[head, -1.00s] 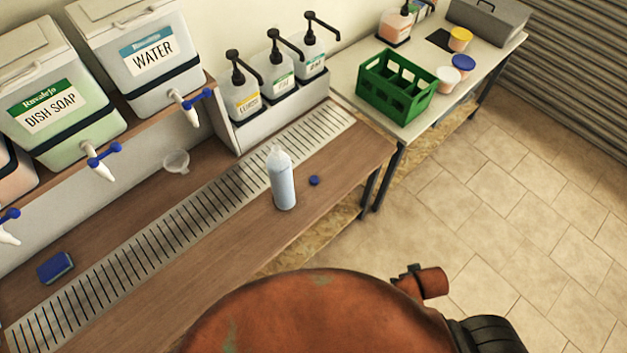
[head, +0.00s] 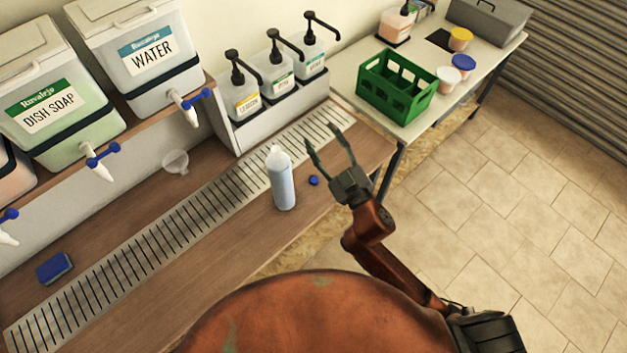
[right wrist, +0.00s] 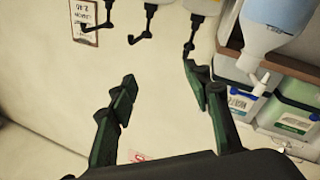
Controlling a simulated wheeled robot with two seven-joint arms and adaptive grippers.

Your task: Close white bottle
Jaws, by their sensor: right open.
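The white bottle (head: 283,185), pale blue in its lower part with a narrow pale top, stands upright on the wooden counter beside the drain grate. A small blue cap (head: 313,180) lies on the counter to its right, apart from it. My right gripper (head: 323,135) is open and empty, to the right of the bottle and cap, with its fingers pointing toward the back of the counter. In the right wrist view the scene appears upside down; the open fingers (right wrist: 160,75) have nothing between them, and the bottle (right wrist: 268,30) shows at the upper right. My left gripper is not in view.
Pump dispensers (head: 280,85) stand behind the grate (head: 190,215). Drums with taps (head: 145,60) line the left. A funnel (head: 176,161) and a blue sponge (head: 54,268) lie on the counter. A green crate (head: 397,88) and tubs stand on the side table.

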